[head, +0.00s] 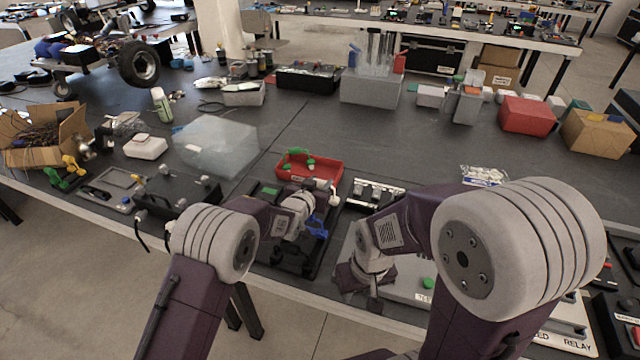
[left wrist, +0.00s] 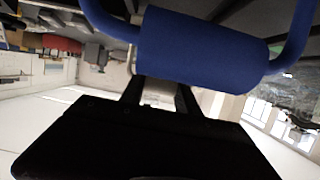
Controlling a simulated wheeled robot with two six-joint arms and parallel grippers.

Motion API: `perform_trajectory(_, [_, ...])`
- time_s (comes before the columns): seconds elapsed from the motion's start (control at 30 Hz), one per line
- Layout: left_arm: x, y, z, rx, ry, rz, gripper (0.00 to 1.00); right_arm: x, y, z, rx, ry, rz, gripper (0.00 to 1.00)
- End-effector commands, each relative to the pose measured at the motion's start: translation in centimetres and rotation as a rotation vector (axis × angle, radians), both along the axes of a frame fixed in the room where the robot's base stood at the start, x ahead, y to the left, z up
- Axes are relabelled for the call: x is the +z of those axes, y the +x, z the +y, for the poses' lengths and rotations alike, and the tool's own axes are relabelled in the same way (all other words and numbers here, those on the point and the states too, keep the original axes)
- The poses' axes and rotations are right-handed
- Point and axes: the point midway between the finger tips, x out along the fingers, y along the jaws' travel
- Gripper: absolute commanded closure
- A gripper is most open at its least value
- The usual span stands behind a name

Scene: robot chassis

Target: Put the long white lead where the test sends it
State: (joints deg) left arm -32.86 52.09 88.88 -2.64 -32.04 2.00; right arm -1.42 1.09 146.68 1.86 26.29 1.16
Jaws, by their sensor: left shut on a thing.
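My left gripper (head: 312,222) is shut on a blue handle (head: 318,230) over a black tray (head: 284,256). In the left wrist view the blue handle (left wrist: 205,42) is a thick bar with bent ends, close in front of the fingers. My right gripper (head: 362,282) points down at a pale panel (head: 398,285) with a partly hidden "TEST" label and a green button (head: 427,283); its jaw opening is not clear. A small white piece (head: 334,194) stands by the red tray (head: 322,178). I cannot make out a long white lead for certain.
The red tray holds green pieces. A black box (head: 177,188) stands left of the black tray, and a metal-topped strip (head: 375,193) right of it. A clear cover (head: 215,145) lies behind. A panel reading "RELAY" (head: 570,325) is at lower right. The table's middle is clear.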

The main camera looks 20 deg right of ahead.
Motion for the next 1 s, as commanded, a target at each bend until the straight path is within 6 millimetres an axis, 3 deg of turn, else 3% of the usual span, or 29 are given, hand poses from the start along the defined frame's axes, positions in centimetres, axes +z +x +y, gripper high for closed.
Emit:
perform_trajectory(0.47, [0.0, 0.0, 0.0, 0.000, -0.001, -0.001, 1.00, -0.3, 0.0, 0.0, 0.000, 0.000, 0.000, 0.64])
perform_trajectory(1.0, [-1.3, 0.0, 0.0, 0.000, -0.001, -0.001, 1.00, -1.4, 0.0, 0.0, 0.000, 0.000, 0.000, 0.64])
